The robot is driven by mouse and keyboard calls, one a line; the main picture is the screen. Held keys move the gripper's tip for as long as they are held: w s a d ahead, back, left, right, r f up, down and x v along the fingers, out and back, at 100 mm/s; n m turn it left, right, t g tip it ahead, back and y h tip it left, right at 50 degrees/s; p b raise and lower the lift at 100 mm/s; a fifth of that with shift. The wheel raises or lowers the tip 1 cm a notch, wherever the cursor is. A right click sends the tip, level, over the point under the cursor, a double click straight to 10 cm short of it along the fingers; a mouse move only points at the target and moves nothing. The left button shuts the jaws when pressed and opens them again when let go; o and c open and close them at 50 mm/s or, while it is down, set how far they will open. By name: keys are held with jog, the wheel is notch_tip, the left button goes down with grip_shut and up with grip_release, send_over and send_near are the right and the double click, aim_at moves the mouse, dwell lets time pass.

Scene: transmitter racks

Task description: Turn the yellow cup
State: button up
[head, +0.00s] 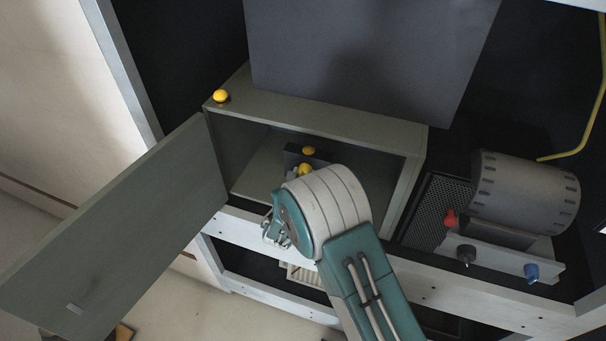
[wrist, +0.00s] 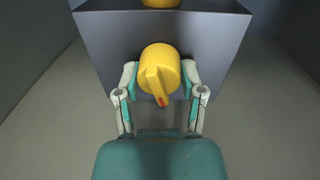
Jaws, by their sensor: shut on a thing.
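The yellow cup (wrist: 160,72) is a round yellow knob with a raised bar and a red tip. It sits on the front face of a dark block (wrist: 107,55) inside an open cabinet. In the wrist view my gripper (wrist: 159,82) has one finger on each side of the yellow cup, shut on it. The red-tipped end of the bar points down and slightly right. In the head view the yellow cup (head: 305,169) is partly hidden behind my wrist, and my fingertips are hidden.
The grey cabinet (head: 330,120) has its door (head: 120,230) swung open to the left. A yellow ball (head: 221,96) sits on its top left corner. Another yellow piece (head: 309,150) tops the dark block. At right are a ribbed drum (head: 525,192) and red, black and blue knobs (head: 531,272).

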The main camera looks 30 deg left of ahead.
jog(key=m, duration=0.5)
dwell(0.3)
jog(key=o, duration=1.2)
jog(key=shift+w, duration=0.1)
jog(key=shift+c, duration=0.2)
jog(key=shift+a, duration=0.1)
jog(key=s, duration=0.4)
jog(key=s+d, duration=0.1)
jog(key=s, duration=0.7)
jog(key=shift+d+f, duration=0.2)
jog(key=shift+d, duration=0.2)
